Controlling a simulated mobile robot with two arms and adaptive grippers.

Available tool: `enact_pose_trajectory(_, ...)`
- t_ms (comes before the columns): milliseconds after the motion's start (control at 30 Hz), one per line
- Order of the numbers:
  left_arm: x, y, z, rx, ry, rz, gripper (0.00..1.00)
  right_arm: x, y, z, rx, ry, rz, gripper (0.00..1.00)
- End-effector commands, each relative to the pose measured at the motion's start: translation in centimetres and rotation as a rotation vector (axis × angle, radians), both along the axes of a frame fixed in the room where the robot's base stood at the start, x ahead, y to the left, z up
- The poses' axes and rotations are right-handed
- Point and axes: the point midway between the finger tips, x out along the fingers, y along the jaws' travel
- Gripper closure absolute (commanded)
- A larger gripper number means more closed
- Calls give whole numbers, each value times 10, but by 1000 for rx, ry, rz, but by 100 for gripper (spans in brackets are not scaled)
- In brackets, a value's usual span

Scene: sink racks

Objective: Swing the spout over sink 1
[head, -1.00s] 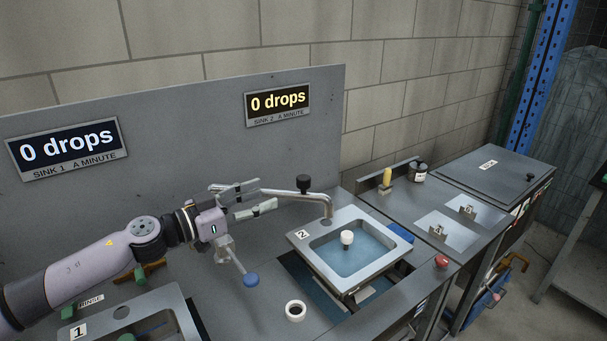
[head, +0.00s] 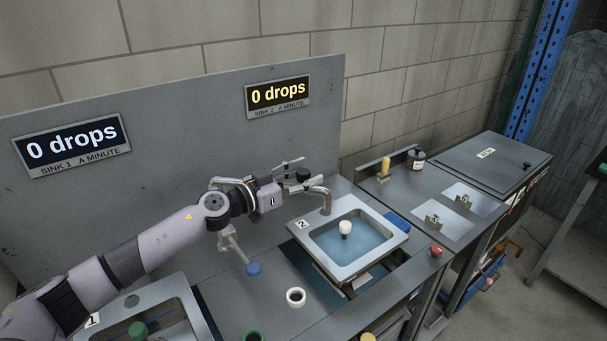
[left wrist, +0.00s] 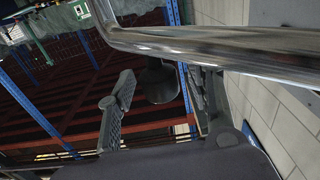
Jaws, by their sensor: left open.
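The chrome spout (head: 318,191) reaches right from the tap at the back panel. Its bent-down end hangs at the back rim of sink 2 (head: 302,238). In the left wrist view the spout (left wrist: 220,52) crosses the top, close to the gripper. A black knob (left wrist: 158,82) on the spout shows between the two open fingers, apart from both. My left gripper (head: 299,174) is open around this knob, partly hiding it in the head view. Sink 1 (head: 184,305) is at the lower left, partly cut off. My right gripper is not in view.
A blue-tipped lever (head: 253,269) hangs below the tap. A white ring (head: 296,297) sits on the counter between the sinks. A white-topped plug (head: 345,228) stands in sink 2. The back panel with two drop displays (head: 278,96) rises close behind my arm.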

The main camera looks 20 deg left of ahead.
Motion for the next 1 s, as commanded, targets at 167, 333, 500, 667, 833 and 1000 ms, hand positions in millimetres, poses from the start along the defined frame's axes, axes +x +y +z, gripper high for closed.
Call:
enact_pose_trajectory(167, 0, 0, 0, 0, 0, 0, 59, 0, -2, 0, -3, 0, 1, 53)
enact_pose_trajectory(333, 0, 0, 0, 0, 0, 0, 70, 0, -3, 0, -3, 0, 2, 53)
enact_pose_trajectory(500, 0, 0, 0, 0, 0, 0, 81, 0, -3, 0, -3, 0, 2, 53)
enact_pose_trajectory(667, 0, 1, 0, 0, 0, 1, 92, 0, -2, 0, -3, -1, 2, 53)
enact_pose_trajectory(833, 0, 1, 0, 0, 0, 1, 100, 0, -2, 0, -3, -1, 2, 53)
enact_pose_trajectory(1000, 0, 1, 0, 0, 0, 1, 100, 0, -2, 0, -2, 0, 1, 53)
